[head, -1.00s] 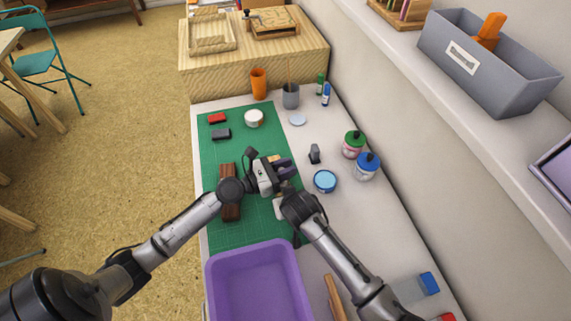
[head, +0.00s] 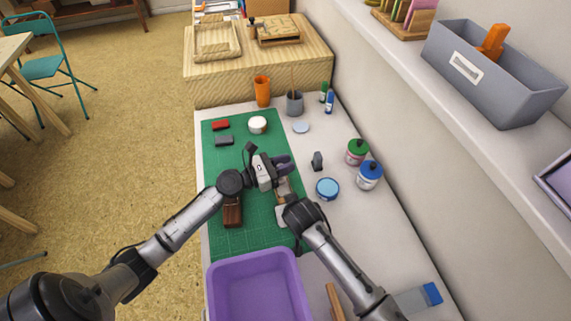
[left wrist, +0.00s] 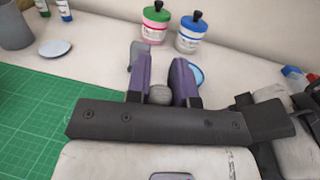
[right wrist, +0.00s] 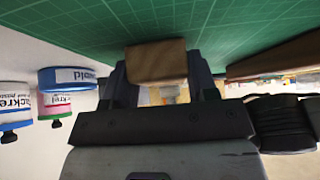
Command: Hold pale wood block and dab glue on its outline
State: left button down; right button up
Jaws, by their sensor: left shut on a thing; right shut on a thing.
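My left gripper (head: 284,163) is over the right part of the green mat. In the left wrist view its purple fingers (left wrist: 162,82) are shut on a small grey rounded thing (left wrist: 160,95), mostly hidden between them. My right gripper (head: 287,193) is just nearer than the left one. It is shut on the pale wood block (right wrist: 157,62), which shows tan in the right wrist view, close to the mat. In the head view the block (head: 283,187) shows partly between the two grippers. The block's outlined face cannot be made out. A round blue tin (head: 327,188) stands right of the grippers.
The green mat (head: 225,170) holds a dark brown block (head: 232,212), red and grey pads and a white jar (head: 258,124). A grey upright piece (head: 317,161) and green- and blue-lidded jars (head: 356,152) stand right. A purple tray (head: 255,290) is nearest.

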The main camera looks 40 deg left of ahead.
pick_arm(q)
jog(key=shift+r, duration=2.55)
pick_arm(e)
jog(key=o, duration=1)
jog(key=shift+c, duration=0.2)
jog(key=shift+r, duration=0.1)
jog(key=v, duration=1.2)
pick_arm(q)
jog(key=shift+r, duration=0.1)
pick_arm(e)
jog(key=shift+a, duration=0.1)
